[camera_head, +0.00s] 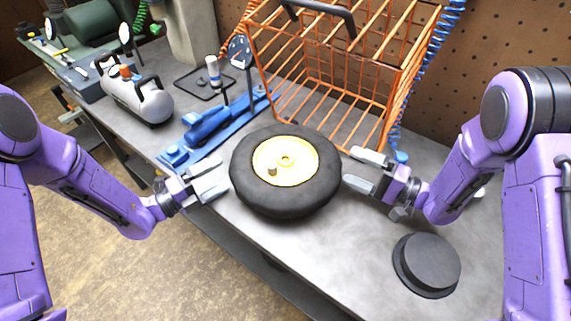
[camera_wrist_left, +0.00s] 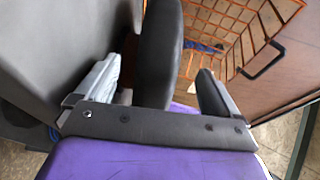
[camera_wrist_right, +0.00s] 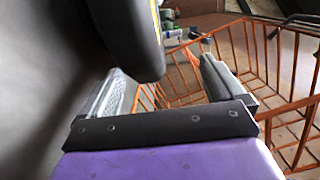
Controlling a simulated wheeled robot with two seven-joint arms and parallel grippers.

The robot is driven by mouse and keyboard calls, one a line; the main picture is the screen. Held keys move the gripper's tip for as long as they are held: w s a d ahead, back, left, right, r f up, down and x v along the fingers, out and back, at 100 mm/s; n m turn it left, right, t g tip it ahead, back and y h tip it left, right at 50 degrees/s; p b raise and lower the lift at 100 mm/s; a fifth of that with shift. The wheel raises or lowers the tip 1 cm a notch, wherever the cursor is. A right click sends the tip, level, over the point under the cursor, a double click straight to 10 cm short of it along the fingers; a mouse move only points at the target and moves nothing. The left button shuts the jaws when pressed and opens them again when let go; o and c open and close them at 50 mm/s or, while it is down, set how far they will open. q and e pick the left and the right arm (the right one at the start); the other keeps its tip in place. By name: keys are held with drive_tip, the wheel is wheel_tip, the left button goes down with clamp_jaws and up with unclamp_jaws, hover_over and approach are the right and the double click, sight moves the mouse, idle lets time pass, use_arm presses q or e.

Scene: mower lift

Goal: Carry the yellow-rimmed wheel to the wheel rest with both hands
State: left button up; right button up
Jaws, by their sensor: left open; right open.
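The yellow-rimmed wheel (camera_head: 285,203) lies flat on the grey bench, its black tyre around a yellow hub. My left gripper (camera_head: 214,179) is open at the tyre's left side. In the left wrist view the tyre (camera_wrist_left: 160,50) stands between its spread fingers. My right gripper (camera_head: 354,169) is open at the tyre's right side. In the right wrist view the tyre (camera_wrist_right: 130,40) reaches between the fingers, nearer the left one. Whether any finger touches rubber cannot be told. A low black round stand (camera_head: 430,262), apparently the wheel rest, is bare at the right front.
An orange wire basket (camera_head: 375,105) stands right behind the wheel. A blue jack-like tool (camera_head: 208,127) lies behind my left gripper. A silver compressor tank (camera_head: 140,95) is further left. Bare bench (camera_head: 300,245) lies between the wheel and the black stand.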

sight(328, 164)
use_arm(q)
drive_tip(key=shift+x, duration=1.25)
use_arm(e)
drive_tip(key=f, duration=0.3)
drive_tip(key=shift+w+a, duration=0.15)
drive_tip(key=shift+a, duration=0.1)
use_arm(q)
drive_tip(key=x, duration=0.3)
drive_tip(key=shift+w+d, duration=0.3)
use_arm(e)
drive_tip(key=x, duration=0.6)
drive_tip(key=shift+r, duration=0.1)
use_arm(q)
drive_tip(key=shift+w+d, duration=0.25)
drive_tip(key=shift+d, duration=0.15)
use_arm(e)
drive_tip(key=shift+w+a, duration=0.25)
drive_tip(key=shift+a, duration=0.1)
use_arm(q)
drive_tip(key=shift+a, duration=0.1)
clamp_jaws()
use_arm(e)
clamp_jaws()
use_arm(q)
drive_tip(key=shift+r, duration=0.1)
use_arm(e)
drive_tip(key=shift+r, duration=0.1)
